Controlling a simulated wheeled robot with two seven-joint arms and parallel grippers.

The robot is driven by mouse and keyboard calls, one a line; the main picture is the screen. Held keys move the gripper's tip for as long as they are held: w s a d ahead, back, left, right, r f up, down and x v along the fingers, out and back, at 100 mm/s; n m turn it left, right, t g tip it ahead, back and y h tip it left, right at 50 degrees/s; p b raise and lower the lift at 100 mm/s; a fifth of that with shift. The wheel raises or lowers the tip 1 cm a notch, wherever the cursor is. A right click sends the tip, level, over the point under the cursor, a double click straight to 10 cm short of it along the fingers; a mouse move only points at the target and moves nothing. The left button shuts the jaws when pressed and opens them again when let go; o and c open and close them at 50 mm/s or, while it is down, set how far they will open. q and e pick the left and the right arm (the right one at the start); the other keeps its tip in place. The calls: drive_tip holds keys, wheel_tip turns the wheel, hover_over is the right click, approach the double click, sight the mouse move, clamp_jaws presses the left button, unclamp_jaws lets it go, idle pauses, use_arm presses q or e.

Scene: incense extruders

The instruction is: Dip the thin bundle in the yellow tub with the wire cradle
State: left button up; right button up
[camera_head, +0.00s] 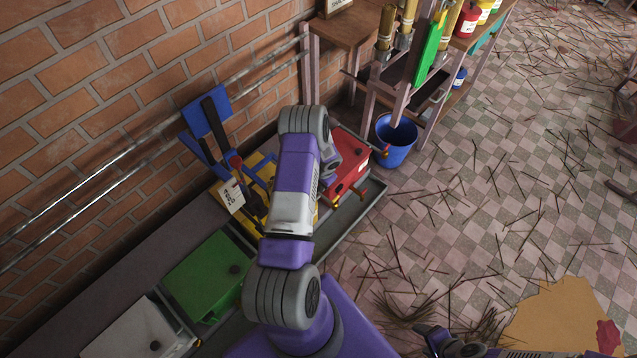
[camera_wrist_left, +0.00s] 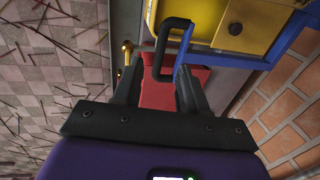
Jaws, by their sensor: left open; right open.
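The yellow tub (camera_head: 256,168) stands in the row of tubs by the brick wall, partly hidden by my left arm. A blue and black frame (camera_head: 207,115) rises over it; I cannot tell whether this is the wire cradle. In the left wrist view, a yellow box surface (camera_wrist_left: 255,25) is at the top, with a black loop handle (camera_wrist_left: 172,48) in front. My left gripper (camera_wrist_left: 158,85) is open, its fingers on either side of the handle's lower end. My right gripper (camera_head: 447,342) is open at the bottom edge. I cannot pick out the thin bundle for certain.
A red tub (camera_head: 347,172) is right of the yellow one; a green tub (camera_head: 207,272) and a white tub (camera_head: 135,330) are to the left. A blue bucket (camera_head: 396,140) stands by the rack. Sticks are scattered over the checkered floor (camera_head: 500,180).

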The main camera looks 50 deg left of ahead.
idle(0.5)
use_arm(q)
drive_tip(key=w+d+f+m+t, duration=0.5)
drive_tip(key=w+d+f+t, duration=0.3)
drive_tip(key=f+t, duration=0.2)
drive_tip(key=s+a+r+m+y+b, duration=0.15)
drive_tip(key=s+a+y, duration=0.35)
drive_tip(key=s+y, duration=0.6)
drive_tip(key=shift+m, duration=0.45)
drive_tip(key=b+x, duration=0.2)
drive_tip(key=x, duration=0.4)
drive_tip(key=shift+w+f, duration=0.1)
drive_tip(key=shift+w+a+b, duration=0.25)
drive_tip(key=shift+a+b, duration=0.05)
drive_tip(key=shift+b, duration=0.05)
drive_tip(key=shift+c, duration=0.2)
